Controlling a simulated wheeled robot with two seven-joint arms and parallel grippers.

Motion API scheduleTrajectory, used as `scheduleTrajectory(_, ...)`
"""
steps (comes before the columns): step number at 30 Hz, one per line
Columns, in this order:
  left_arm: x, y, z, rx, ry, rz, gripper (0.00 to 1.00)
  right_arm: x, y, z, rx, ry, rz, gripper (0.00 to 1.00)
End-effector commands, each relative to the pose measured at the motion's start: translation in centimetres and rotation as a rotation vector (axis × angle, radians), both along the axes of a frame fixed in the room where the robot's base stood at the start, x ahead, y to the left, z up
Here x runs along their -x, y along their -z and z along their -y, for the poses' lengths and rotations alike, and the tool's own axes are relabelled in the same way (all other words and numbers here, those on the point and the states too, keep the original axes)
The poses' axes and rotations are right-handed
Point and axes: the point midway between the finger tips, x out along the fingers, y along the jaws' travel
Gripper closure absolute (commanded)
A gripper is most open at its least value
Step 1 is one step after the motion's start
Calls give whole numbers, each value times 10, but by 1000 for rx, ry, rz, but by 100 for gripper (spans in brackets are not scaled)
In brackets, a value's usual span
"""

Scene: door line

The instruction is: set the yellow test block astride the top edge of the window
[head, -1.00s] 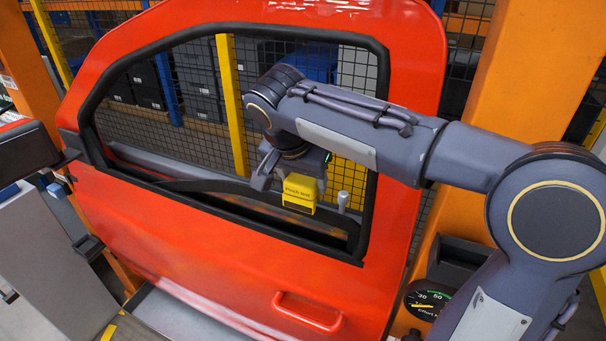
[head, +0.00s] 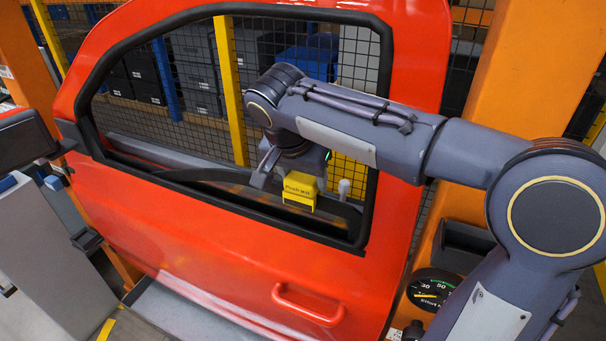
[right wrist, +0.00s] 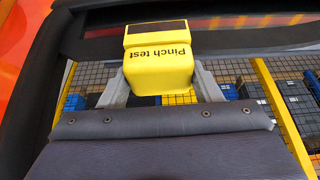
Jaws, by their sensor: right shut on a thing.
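The yellow test block (head: 299,192), marked "Pinch test", is held between the fingers of my right gripper (head: 297,180), in front of the lower right part of the window opening. In the right wrist view the yellow block (right wrist: 158,62) fills the space between the two grey fingers of the right gripper (right wrist: 158,88). The window opening (head: 200,90) sits in a red door with a black frame. A dark sloping band (head: 190,174) runs across its lower part. I cannot tell whether the block touches any edge. My left gripper is not in view.
The red door (head: 200,245) has a handle (head: 308,302) low down and a mirror (head: 25,137) at the left. A grey knob (head: 344,187) stands right of the block. An orange post (head: 535,75) and a gauge (head: 432,290) stand on the right.

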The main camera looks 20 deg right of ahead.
Motion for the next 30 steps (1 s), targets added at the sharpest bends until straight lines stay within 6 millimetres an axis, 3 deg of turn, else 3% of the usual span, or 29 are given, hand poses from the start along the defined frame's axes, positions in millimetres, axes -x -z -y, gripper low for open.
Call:
scheduleTrajectory(26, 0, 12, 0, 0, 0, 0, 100, 1, 18, 0, 2, 0, -11, 77)
scheduleTrajectory(28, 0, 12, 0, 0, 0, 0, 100, 1, 18, 0, 2, 0, -13, 82)
scheduleTrajectory(29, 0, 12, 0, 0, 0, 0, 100, 1, 18, 0, 2, 0, -13, 40)
scheduleTrajectory(30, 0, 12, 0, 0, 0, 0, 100, 1, 19, 0, 2, -1, -13, 35)
